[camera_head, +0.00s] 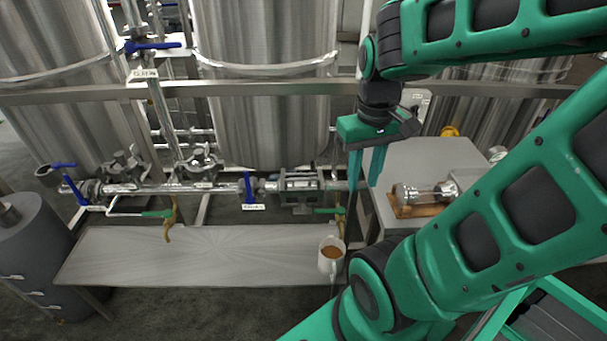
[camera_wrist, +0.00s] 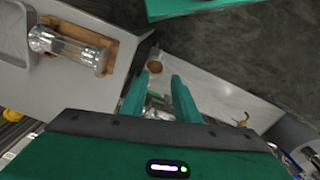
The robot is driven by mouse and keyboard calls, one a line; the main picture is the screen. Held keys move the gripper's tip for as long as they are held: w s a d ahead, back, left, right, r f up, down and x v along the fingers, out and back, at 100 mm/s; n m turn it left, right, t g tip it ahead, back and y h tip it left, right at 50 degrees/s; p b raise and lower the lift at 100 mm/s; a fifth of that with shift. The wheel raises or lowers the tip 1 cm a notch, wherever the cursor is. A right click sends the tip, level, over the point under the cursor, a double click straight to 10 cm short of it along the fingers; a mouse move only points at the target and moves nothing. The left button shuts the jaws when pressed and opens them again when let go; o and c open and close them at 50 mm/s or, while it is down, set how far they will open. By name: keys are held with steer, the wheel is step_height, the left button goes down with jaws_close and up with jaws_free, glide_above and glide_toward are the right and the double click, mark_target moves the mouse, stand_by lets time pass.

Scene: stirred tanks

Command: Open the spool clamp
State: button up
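My gripper (camera_head: 364,178) hangs pointing down, to the right of the pipe run and left of the grey side table. In the wrist view its two green fingers (camera_wrist: 158,82) stand apart with nothing held between them. Metal clamp-like fittings sit on the pipe run, one in the middle (camera_head: 200,163) and one at the left (camera_head: 122,170). I cannot tell which is the spool clamp, or whether it is open. A clear sight-glass spool (camera_head: 424,193) lies on a wooden board on the side table, and also shows in the wrist view (camera_wrist: 68,48).
A steel bench (camera_head: 200,258) below the pipes carries a mug (camera_head: 331,256) at its right end. The side table (camera_head: 420,158) stands right of my gripper. Blue-handled valves (camera_head: 249,188) and green-handled taps line the pipe. Large steel tanks (camera_head: 262,80) stand behind.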

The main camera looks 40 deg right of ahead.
steer(key=w+d+f+n, duration=0.2)
steer(key=w+n, duration=0.5)
steer(key=w, duration=0.4)
steer(key=n+t, duration=0.2)
steer(key=n, duration=0.6)
glide_toward(306, 180)
steer(key=shift+h, duration=0.4)
steer(key=x, duration=0.7)
steer(key=shift+w+a+f, duration=0.15)
steer(key=shift+w+f, duration=0.05)
steer(key=shift+w, duration=0.05)
jaws_close()
